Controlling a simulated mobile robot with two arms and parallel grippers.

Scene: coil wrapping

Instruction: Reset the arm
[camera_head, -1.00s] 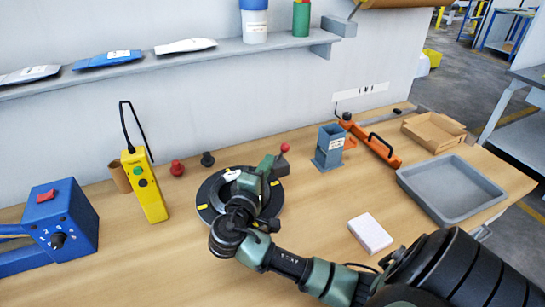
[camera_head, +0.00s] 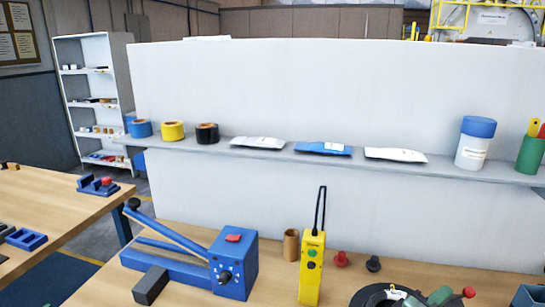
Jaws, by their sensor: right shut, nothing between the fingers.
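My left gripper is not in view.
A blue lever device (camera_head: 233,262) and a yellow handheld controller (camera_head: 312,265) stand on the wooden bench. Another table (camera_head: 50,200) is at left.

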